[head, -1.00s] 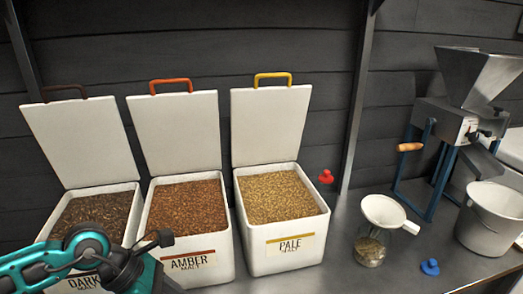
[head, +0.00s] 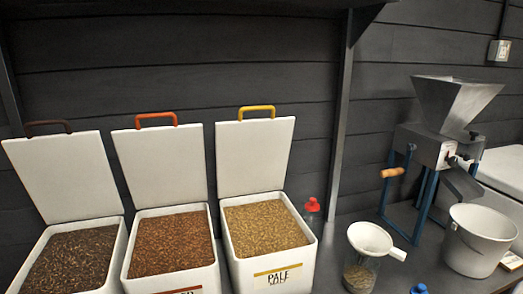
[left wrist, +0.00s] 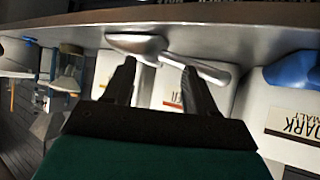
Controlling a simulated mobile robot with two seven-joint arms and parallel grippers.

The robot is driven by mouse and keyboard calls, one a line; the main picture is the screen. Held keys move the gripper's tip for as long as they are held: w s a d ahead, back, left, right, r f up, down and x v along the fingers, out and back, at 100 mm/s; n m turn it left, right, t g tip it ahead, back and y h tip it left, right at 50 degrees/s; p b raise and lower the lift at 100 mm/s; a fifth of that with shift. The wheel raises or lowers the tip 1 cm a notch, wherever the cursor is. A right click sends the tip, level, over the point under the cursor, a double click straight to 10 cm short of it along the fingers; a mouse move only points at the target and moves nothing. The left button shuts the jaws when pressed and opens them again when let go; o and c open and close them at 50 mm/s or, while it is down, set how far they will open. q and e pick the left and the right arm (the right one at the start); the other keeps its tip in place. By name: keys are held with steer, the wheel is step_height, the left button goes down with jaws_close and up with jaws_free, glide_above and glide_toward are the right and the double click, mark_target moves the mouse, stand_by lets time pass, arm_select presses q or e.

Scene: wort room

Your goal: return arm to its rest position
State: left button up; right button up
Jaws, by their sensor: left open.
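My left gripper (left wrist: 160,75) shows in the left wrist view, with its two dark fingers apart and open. A metal scoop (left wrist: 140,44) lies on the grey counter (left wrist: 240,32) just beyond the fingertips, its handle slanting past one finger. I cannot tell whether they touch; nothing looks clamped. No part of my left arm shows in the head view. My right gripper is in neither view.
Open bins of dark (head: 70,248), amber (head: 172,245) and pale malt (head: 265,230) stand left of centre. A red-capped bottle (head: 311,212), funnel on a jar (head: 370,238), bucket (head: 480,240) and grain mill (head: 435,145) stand right. A blue object (left wrist: 292,70) is near the dark bin.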

arm_select(q)
step_height(320, 180, up, 10)
steer(key=s+a+p, duration=0.1)
steer(key=a+p, duration=0.1)
steer(key=p, duration=0.9)
steer(key=shift+a+f+y, duration=0.15)
steer(key=shift+a+y, duration=0.1)
steer(key=shift+y, duration=0.15)
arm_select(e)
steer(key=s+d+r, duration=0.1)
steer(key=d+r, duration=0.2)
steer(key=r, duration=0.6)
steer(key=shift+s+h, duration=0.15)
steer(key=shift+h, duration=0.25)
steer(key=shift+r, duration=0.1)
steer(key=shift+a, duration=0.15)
